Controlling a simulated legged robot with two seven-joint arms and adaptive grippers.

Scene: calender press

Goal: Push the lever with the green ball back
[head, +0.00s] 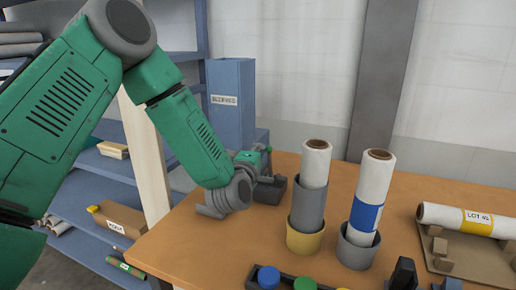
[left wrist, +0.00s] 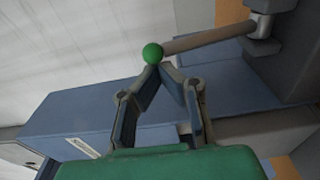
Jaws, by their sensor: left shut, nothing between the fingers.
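The lever's green ball (left wrist: 153,53) shows in the left wrist view, at the end of a grey rod (left wrist: 210,38) that runs right to a metal pivot (left wrist: 262,25). My left gripper (left wrist: 165,68) is shut and empty. Its fingertips meet right at the ball's lower edge in the picture; I cannot tell whether they touch it. In the head view my left gripper (head: 259,154) is at the table's far left corner, by a small dark block (head: 270,190). The ball cannot be told apart from the green gripper there. My right gripper is not in view.
A tall blue labelled box (head: 231,90) stands behind the gripper. Two upright rolls, one plain white (head: 316,165) and one blue-banded (head: 370,190), stand in holders to the right. A labelled roll (head: 455,218) lies on a cradle farther right. Blue shelves (head: 95,190) are at left.

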